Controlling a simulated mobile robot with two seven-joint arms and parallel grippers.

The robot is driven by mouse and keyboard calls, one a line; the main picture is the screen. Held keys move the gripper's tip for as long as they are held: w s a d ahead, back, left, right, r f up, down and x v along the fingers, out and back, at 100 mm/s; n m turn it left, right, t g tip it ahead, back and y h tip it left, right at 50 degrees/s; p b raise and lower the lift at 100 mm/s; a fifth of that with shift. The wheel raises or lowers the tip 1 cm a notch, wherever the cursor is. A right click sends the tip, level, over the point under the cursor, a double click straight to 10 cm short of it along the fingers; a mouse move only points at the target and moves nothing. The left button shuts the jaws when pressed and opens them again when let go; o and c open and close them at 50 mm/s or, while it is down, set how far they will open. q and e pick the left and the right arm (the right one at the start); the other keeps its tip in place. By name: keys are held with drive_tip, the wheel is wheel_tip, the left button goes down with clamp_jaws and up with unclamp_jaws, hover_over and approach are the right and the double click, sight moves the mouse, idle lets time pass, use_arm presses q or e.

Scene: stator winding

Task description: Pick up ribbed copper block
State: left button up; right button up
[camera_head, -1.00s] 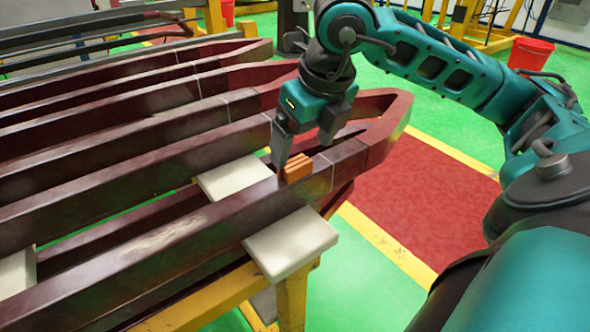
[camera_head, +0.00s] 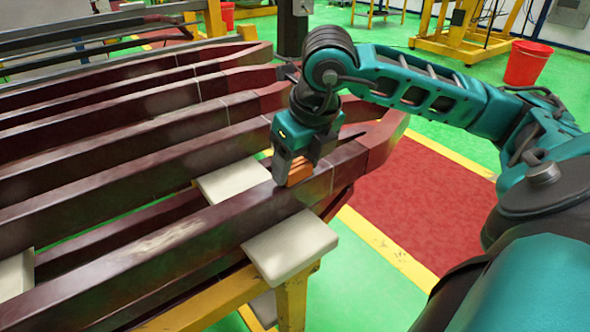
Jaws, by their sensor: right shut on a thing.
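The ribbed copper block (camera_head: 297,174) sits on top of the nearest dark red bar, close to the bar's bend. My right gripper (camera_head: 290,170) points down over it. Its fingers are at the block's sides and shut on it. One finger and the gripper body hide part of the block. I cannot see a gap between the block and the bar. My left gripper does not show.
Several long dark red bars (camera_head: 150,225) run side by side to the left. Cream pads (camera_head: 290,245) lie under them on a yellow frame (camera_head: 292,300). A red bucket (camera_head: 527,64) stands on the green floor at the back right.

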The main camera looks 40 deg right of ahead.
drive_tip(key=c, duration=0.6)
